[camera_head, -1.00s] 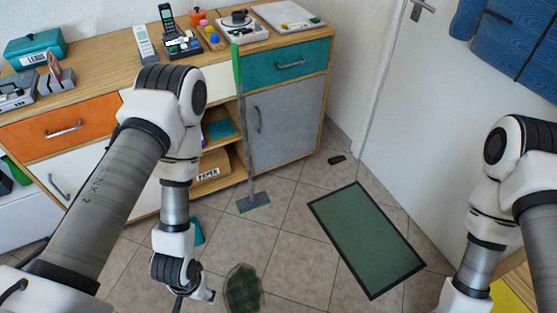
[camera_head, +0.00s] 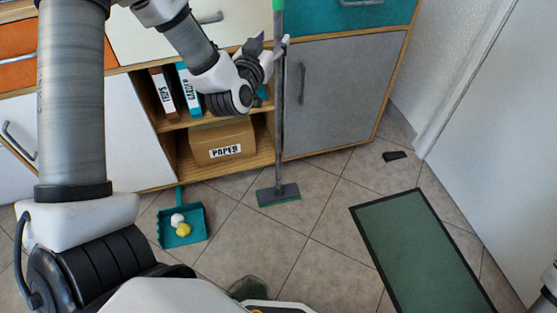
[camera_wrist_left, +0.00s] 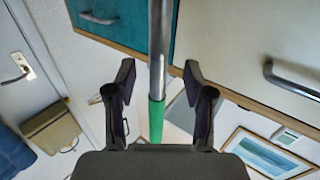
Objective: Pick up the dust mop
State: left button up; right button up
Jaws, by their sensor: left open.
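The dust mop stands upright in front of the cabinet in the head view. It has a thin grey pole (camera_head: 279,120), a green upper handle (camera_head: 278,5) and a flat grey head with a green fringe (camera_head: 279,196) on the tiles. My left gripper (camera_head: 272,50) is at the upper pole, well above the floor. In the left wrist view, the pole (camera_wrist_left: 157,45) and green handle (camera_wrist_left: 156,120) run between my open fingers (camera_wrist_left: 162,92), with a gap visible on both sides. My right gripper is out of view.
The cabinet's grey door (camera_head: 340,95) is close behind the pole. A box marked PAPER (camera_head: 222,143) sits on a shelf. A teal dustpan (camera_head: 191,238) holds crumpled pieces. A green mat (camera_head: 420,250) lies right, near a small dark object (camera_head: 395,156).

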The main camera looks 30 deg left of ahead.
aim_at(276, 36)
pick_arm(q)
jog(key=x, duration=0.2)
jog(key=b+x, duration=0.1)
jog(key=x, duration=0.1)
jog(key=shift+w+f, duration=0.25)
jog(key=shift+w, duration=0.05)
jog(key=shift+s, duration=0.1)
grip_shut()
jog(key=shift+r, duration=0.1)
jog(key=shift+r, duration=0.1)
